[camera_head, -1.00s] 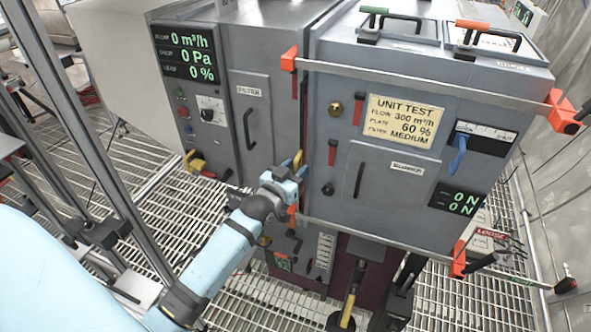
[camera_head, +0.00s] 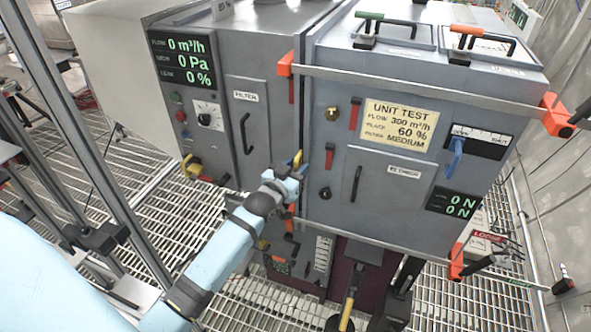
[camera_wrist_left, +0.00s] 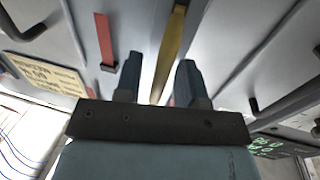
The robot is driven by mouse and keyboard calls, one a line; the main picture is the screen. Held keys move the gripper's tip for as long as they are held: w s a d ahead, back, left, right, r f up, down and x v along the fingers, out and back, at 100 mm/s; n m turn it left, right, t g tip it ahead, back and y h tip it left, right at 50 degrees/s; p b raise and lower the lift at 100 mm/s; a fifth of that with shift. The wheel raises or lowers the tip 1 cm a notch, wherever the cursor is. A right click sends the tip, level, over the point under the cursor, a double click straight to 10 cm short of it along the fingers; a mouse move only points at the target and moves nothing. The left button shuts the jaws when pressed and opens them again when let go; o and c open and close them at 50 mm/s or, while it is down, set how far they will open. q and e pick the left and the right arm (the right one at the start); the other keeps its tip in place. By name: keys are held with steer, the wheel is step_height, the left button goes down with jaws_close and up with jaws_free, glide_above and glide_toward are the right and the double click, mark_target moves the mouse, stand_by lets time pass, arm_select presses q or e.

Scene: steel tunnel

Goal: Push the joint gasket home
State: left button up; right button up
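A narrow joint (camera_head: 301,112) runs between the two grey cabinets. A yellow strip (camera_head: 298,158) shows at this joint, just above my left gripper; I take it for the gasket. My left gripper (camera_head: 290,172) is at the joint, below the cabinets' mid-height. In the left wrist view the yellow strip (camera_wrist_left: 172,50) runs along the gap, beyond and between the two blue-grey fingertips (camera_wrist_left: 158,72). The fingers are apart, with clear space beside the strip. The head view does not show the fingertips clearly. My right gripper is not in view.
The right cabinet (camera_head: 400,207) carries a yellow test sign (camera_head: 399,124), red strips (camera_head: 355,113) and a metal bar with orange ends (camera_head: 420,87). The left cabinet (camera_head: 240,70) has a filter door handle (camera_head: 246,133). Grating floor (camera_head: 165,215) lies open at left.

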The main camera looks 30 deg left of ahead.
arm_select(q)
steer(key=shift+s+f, duration=0.1)
steer(key=shift+s, duration=0.4)
steer(key=s+b, duration=0.1)
steer(key=s, duration=1.2)
steer(key=shift+d, duration=0.3)
steer(key=shift+w, duration=0.1)
steer(key=s+d+f+m+g+h+p, duration=0.1)
steer(key=s+d+f+g+h+p, duration=0.1)
steer(key=s+d+f, duration=0.4)
steer(key=s+d+f+m+g+h+p, duration=0.1)
steer(key=s+d+f+m+g+p, duration=0.1)
steer(key=s+d+f+g+p, duration=0.3)
steer(key=s+d+f, duration=0.1)
steer(key=s+d, duration=0.3)
steer(key=d, duration=0.2)
steer(key=shift+h, duration=0.4)
steer(key=shift+s+f, duration=0.1)
